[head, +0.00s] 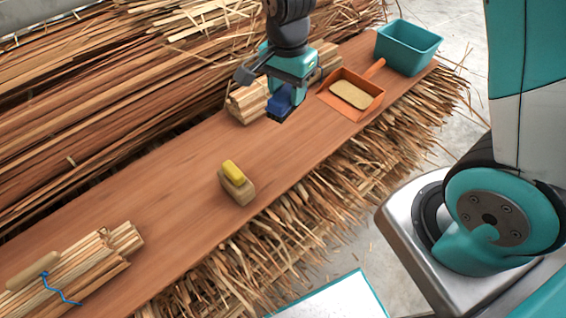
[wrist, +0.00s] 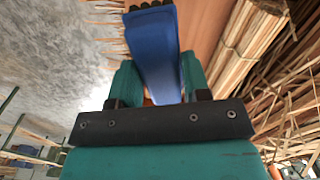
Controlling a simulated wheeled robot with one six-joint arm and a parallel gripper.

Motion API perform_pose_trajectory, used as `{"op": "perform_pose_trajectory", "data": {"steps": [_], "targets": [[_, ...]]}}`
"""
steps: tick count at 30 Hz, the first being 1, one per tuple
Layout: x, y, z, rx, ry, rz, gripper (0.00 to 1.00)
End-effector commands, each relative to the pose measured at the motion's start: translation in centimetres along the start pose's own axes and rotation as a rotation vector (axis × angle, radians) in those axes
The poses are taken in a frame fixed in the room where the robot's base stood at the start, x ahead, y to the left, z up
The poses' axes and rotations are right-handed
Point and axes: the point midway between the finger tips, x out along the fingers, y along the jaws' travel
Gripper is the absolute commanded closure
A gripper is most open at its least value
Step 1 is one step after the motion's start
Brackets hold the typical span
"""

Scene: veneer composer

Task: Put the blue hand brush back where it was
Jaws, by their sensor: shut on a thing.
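The blue hand brush (head: 281,104) is held by my gripper (head: 284,88) above the far part of the wooden board, its dark bristles toward the board. In the wrist view the brush (wrist: 152,50) runs up from between the fingers of my gripper (wrist: 155,85), which are shut on it. The head view does not clearly show whether the bristles touch the board. The gripper hides part of the brush.
An orange dustpan (head: 369,108) holding tan dust lies right of the brush, before a teal bin (head: 408,48). A wood bundle (head: 247,101) lies close left of the gripper. A wooden block with a yellow top (head: 235,182) sits mid-board (head: 165,185). Another bundle (head: 95,262) lies near left.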

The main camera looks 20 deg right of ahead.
Motion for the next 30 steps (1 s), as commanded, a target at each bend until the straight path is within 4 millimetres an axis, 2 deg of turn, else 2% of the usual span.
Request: {"op": "perform_pose_trajectory", "data": {"steps": [4,8,11,21,24,30], "targets": [[-2.0,-0.2,1.5,0.163,0.001,-0.002,0.83],[-2.1,-0.1,1.9,0.229,0.0,0.002,0.83],[-0.3,0.0,1.9,0.239,-0.001,0.009,0.83],[9.2,0.1,1.9,0.237,-0.001,0.01,0.83],[11.3,0.0,1.9,0.236,-0.001,0.006,0.83],[13.5,-0.1,1.9,0.236,0.0,0.003,0.83]]}}
